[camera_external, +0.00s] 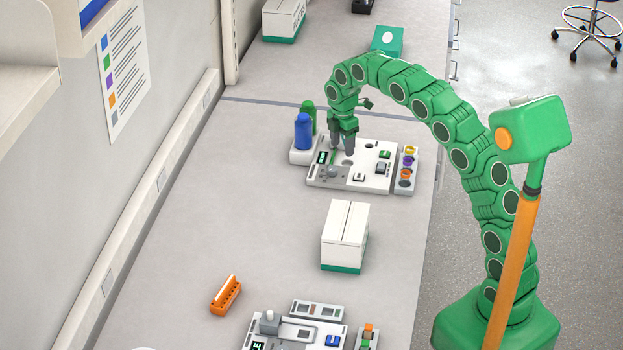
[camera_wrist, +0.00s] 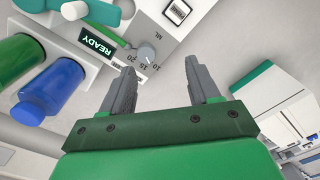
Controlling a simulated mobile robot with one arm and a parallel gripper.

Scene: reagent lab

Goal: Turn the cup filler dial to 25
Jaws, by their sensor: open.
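The cup filler (camera_external: 350,181) is a white panel on the bench under my gripper. Its grey dial (camera_external: 333,172) sits beside a dark display (camera_external: 322,157). In the wrist view the dial (camera_wrist: 146,55) has a scale with 10, 15 and 20 showing around it and "ML" nearby. The display (camera_wrist: 98,45) reads READY. I cannot tell exactly where the dial points. My gripper (camera_external: 343,148) is open, pointing down above the panel. In the wrist view its two fingers (camera_wrist: 160,75) are apart with nothing between them, and the dial lies just beyond the left finger.
A blue bottle (camera_external: 303,131) and a green bottle (camera_external: 309,112) stand close left of the panel. A rack of coloured items (camera_external: 406,172) stands at its right. A white box (camera_external: 345,236), an orange rack (camera_external: 226,295) and another device (camera_external: 296,331) are nearer the camera.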

